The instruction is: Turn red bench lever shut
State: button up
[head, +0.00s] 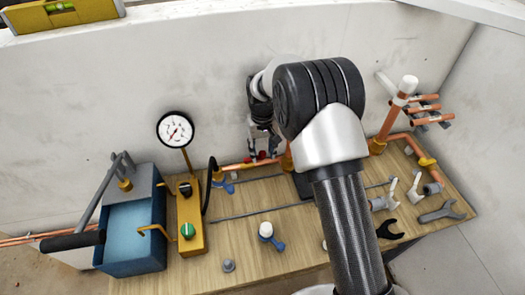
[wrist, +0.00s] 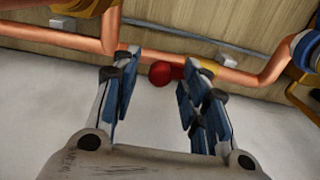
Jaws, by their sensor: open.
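The red lever (wrist: 160,75) is in the wrist view, beside the copper pipe along the bench edge. Its rounded red end shows between my fingers, and more red runs toward a brass piece on the pipe (wrist: 208,67), partly behind the right finger. In the head view small bits of red (head: 262,155) show at the wall side of the bench, just below my gripper (head: 263,146). My gripper also shows in the wrist view (wrist: 158,66), open, with a blue-and-black finger on each side of the red end. I cannot tell whether a finger touches it.
A pressure gauge (head: 175,129) stands on a yellow box (head: 190,215), beside a blue tank (head: 132,240). A blue-handled valve (head: 270,236) and a wrench (head: 442,212) are on the wooden bench (head: 250,200). Copper pipes rise at right (head: 391,122). A pale wall (head: 200,70) is behind.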

grip_shut()
dwell(0.5)
jog(key=shift+s+m, duration=0.1)
jog(key=shift+m, duration=0.2)
jog(key=s+a+m+p, duration=0.3)
jog(key=s+m, duration=0.3)
jog(key=m, duration=1.1)
jog(key=shift+s+a+p, duration=0.3)
jog(key=shift+a+p, duration=0.1)
jog(key=shift+m, duration=0.3)
